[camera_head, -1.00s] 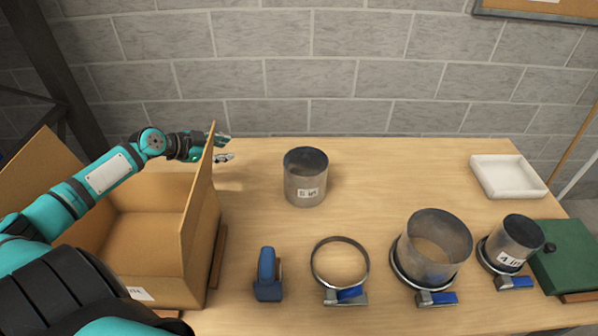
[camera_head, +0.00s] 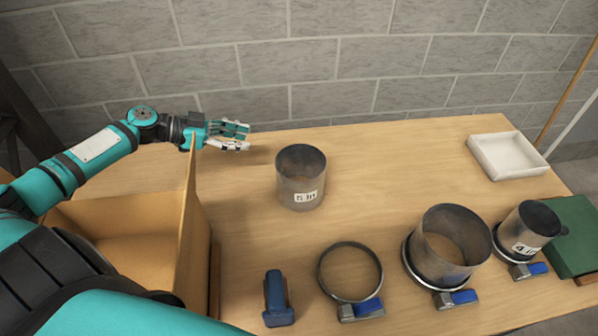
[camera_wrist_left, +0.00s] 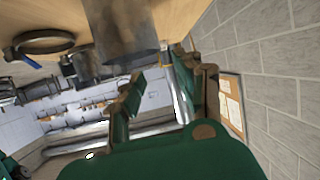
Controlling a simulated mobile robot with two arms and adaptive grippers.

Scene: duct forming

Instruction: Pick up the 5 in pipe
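The 5 in pipe (camera_head: 300,188) is a short upright metal cylinder with a white "5 in" label, standing alone on the table. It also shows near the top of the left wrist view (camera_wrist_left: 122,28), just ahead of the fingers. My left gripper (camera_head: 248,136) is to the left of the pipe and a little behind it, past the box's raised flap. Its fingers are apart and empty, with a gap to the pipe. They also show in the left wrist view (camera_wrist_left: 155,90). My right gripper is not in view.
An open cardboard box (camera_head: 125,245) stands at left under my left arm. A white tray (camera_head: 510,172) sits back right.

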